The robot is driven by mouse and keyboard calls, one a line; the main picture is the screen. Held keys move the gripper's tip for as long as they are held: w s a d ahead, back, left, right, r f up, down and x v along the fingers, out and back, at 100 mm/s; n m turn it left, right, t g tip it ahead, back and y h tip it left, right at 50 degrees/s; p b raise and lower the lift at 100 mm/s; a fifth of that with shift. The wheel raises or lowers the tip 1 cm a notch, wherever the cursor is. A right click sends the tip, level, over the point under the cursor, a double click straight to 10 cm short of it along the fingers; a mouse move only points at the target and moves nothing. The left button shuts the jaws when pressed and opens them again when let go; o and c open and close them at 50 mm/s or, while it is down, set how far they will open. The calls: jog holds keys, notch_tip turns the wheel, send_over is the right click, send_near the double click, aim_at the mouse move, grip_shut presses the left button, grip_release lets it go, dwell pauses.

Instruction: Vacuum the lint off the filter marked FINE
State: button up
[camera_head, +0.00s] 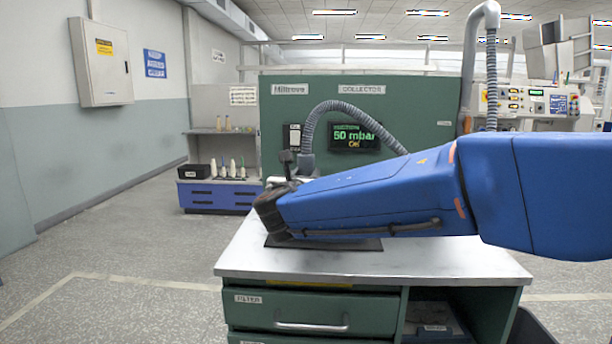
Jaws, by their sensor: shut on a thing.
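My blue arm reaches in from the right over the white-topped bench (450,262). My gripper (290,182) is mostly hidden behind the arm's dark wrist. It is shut on what appears to be the lower end of the grey ribbed vacuum hose (318,118). The hose rises from there, arches right and drops behind my arm. The nozzle tip is hidden. The collector (272,122) is a green panel behind the bench, and its display (346,136) reads 50 mbar, On. I cannot make out any filter marked FINE; my arm covers much of the bench top.
A dark flat mat (340,245) lies on the bench below my arm. A green drawer (270,312), labelled FILTER, is in the bench front, with an open bay to its right. A shelf unit (215,192) with several bobbins stands behind left. The left floor is clear.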

dwell(0.3)
jog(key=shift+d, duration=2.4)
jog(key=shift+d, duration=2.9)
jog(key=shift+w+a, duration=0.1)
jog(key=shift+a, duration=0.05)
jog(key=w+a, duration=0.4)
jog(key=a, duration=0.1)
jog(key=shift+w, duration=0.2)
jog(key=shift+w+a, duration=0.2)
jog(key=shift+a, duration=2.3)
